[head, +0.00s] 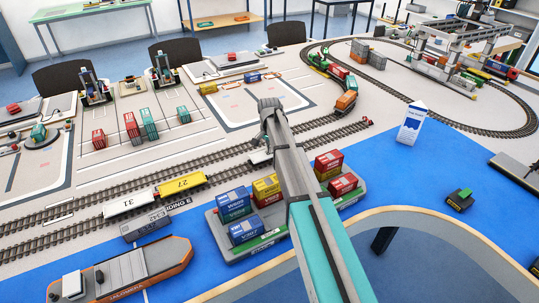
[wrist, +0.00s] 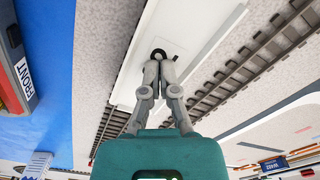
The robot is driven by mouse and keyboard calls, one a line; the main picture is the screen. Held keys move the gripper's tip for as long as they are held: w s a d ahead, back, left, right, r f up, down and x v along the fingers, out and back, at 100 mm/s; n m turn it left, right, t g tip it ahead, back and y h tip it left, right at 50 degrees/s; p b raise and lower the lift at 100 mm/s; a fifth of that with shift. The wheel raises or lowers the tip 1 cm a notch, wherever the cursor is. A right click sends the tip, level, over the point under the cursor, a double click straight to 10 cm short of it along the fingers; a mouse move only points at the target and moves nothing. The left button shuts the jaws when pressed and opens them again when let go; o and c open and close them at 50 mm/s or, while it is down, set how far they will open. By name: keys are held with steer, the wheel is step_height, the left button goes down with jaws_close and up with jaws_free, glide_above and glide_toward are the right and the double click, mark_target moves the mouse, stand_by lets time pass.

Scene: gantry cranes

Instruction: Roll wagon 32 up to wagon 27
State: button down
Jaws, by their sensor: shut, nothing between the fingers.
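Yellow wagon 27 (head: 182,184) stands on the near track, coupled or close to white wagon 31 (head: 129,203) on its left. A white flat wagon (head: 259,157) shows beside my arm, farther right on the track, with a gap between it and wagon 27. Its number is not readable; it may be wagon 32. In the wrist view a white flat deck (wrist: 180,35) lies under my gripper (wrist: 159,62). The fingers are shut and empty, with their tips at a dark round spot on the deck. I cannot tell whether they touch it. My arm hides part of the wagon in the head view.
Rails (wrist: 225,85) run beside the deck. A container barge (head: 272,238) with stacked containers lies in front of the track, and an orange-hulled boat (head: 128,272) at the near left. A grey wagon-like block (head: 146,224) stands before wagon 31. A white sign (head: 411,124) stands right.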

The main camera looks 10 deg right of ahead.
steer(key=shift+a, duration=0.1)
steer(key=shift+s+a, duration=0.85)
steer(key=shift+a, duration=1.7)
steer(key=shift+s+a, duration=0.85)
steer(key=shift+a, duration=1.75)
steer(key=shift+s+a, duration=0.85)
steer(key=shift+a, duration=1.7)
step_height(320, 180, up, 7)
steer(key=p, duration=0.7)
